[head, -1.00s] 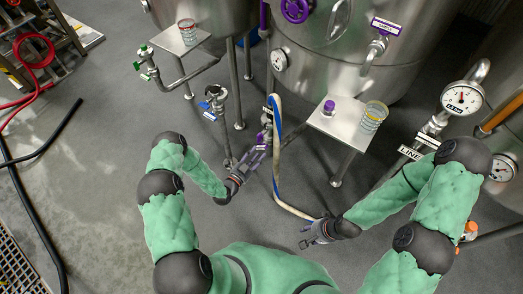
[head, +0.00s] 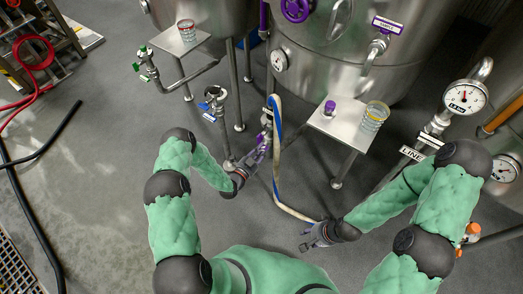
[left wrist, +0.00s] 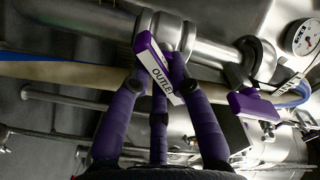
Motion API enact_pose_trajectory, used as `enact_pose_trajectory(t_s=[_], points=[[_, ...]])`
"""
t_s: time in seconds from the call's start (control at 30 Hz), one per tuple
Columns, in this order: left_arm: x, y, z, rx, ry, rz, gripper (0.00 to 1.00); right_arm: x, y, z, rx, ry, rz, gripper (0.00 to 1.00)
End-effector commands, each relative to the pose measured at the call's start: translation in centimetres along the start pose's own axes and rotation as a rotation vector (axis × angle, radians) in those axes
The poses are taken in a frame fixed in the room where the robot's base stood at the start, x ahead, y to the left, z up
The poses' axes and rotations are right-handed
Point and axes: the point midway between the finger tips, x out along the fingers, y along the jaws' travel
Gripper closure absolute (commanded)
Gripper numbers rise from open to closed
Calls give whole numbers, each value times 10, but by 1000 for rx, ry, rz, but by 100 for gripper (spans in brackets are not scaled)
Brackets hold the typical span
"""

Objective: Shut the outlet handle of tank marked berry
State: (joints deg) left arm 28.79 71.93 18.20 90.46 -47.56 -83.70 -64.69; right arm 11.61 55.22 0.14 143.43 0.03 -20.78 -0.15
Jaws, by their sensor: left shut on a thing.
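A purple outlet handle (left wrist: 152,55) with a white "OUTLET" label shows in the left wrist view, on a steel pipe fitting. My left gripper (left wrist: 160,90) has its purple fingers around this handle and is shut on it. In the head view my left gripper (head: 260,153) is at the low outlet below the large steel tank (head: 325,65). The fingers partly hide the handle there. My right gripper (head: 313,235) is low at the centre, apart from the outlet, and looks open and empty.
A blue and cream hose (head: 276,160) hangs just right of the outlet and runs down near my right gripper. A blue-handled outlet (head: 214,98) stands to the left. A small steel shelf (head: 335,125) with a glass (head: 374,115) is to the right.

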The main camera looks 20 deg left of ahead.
Motion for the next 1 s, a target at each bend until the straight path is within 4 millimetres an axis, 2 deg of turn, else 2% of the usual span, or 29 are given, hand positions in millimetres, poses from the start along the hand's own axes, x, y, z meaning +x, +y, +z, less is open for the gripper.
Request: enact_pose_trajectory(t_s=[0.37,1.0], points=[[0,1,1,99,0,1,100,3,1,0,0,0,0,60],[0,1,3,606,0,2,100,14,5,0,0,0,0,60]])
